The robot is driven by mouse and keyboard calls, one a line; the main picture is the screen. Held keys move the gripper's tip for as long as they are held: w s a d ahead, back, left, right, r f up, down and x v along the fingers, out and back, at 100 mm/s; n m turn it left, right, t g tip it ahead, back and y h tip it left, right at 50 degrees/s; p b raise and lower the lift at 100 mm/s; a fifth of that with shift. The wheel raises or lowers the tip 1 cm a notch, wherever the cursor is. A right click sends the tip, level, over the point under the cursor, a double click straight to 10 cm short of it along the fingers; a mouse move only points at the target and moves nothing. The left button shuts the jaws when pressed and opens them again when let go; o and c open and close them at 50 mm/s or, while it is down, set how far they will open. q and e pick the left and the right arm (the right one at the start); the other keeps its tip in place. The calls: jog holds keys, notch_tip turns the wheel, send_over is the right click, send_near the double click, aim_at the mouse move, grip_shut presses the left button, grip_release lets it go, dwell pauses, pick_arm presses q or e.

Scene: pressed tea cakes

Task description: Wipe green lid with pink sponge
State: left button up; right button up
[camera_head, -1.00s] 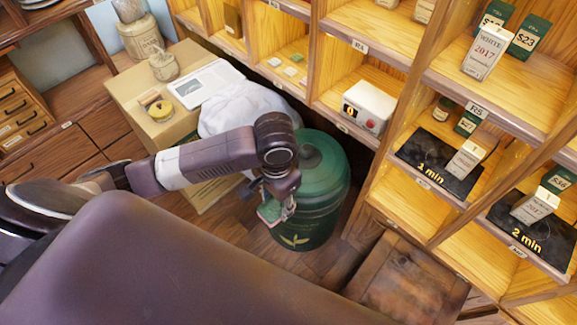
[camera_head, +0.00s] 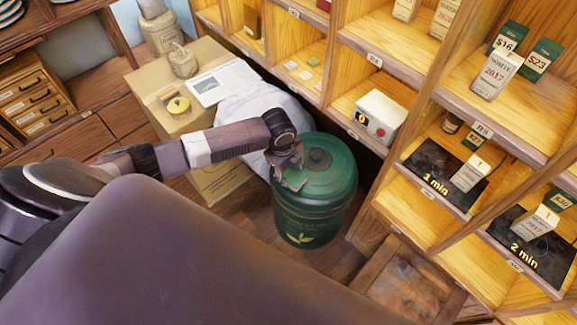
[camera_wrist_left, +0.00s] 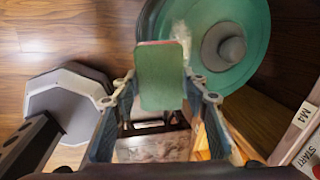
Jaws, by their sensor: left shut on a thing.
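The green lid (camera_head: 335,178) with its round knob (camera_head: 320,158) sits on a tall dark green canister (camera_head: 312,222). My left gripper (camera_head: 290,178) is over the left part of the lid in the head view. In the left wrist view the gripper (camera_wrist_left: 160,88) is shut on the sponge (camera_wrist_left: 160,78), which shows a green face and a thin pink edge. The lid (camera_wrist_left: 235,78) lies behind and right of the sponge there, with a pale smear (camera_wrist_left: 181,38) beside it. I cannot tell whether the sponge touches the lid. My right gripper is not in view.
Wooden shelves (camera_head: 400,205) with tea boxes rise close on the right. A wooden crate (camera_head: 400,285) stands at front right.

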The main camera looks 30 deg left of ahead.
pick_arm(q)
jog(key=shift+w+a+f+m, duration=0.3)
jog(key=shift+w+a+m, duration=0.25)
jog(key=shift+m, duration=0.35)
jog(key=shift+f, duration=0.1)
jog(key=f+b, duration=0.2)
jog(key=b, duration=0.1)
jog(key=w+f+b, duration=0.1)
jog(key=f+b, duration=0.2)
jog(key=shift+w+d+f, duration=0.1)
jog(key=shift+d+f, duration=0.05)
jog(key=shift+f, duration=0.2)
jog(key=shift+f, duration=0.1)
jog(key=shift+w+d+f+b, duration=0.1)
jog(key=shift+w+f+b, duration=0.05)
jog(key=shift+f+b, duration=0.85)
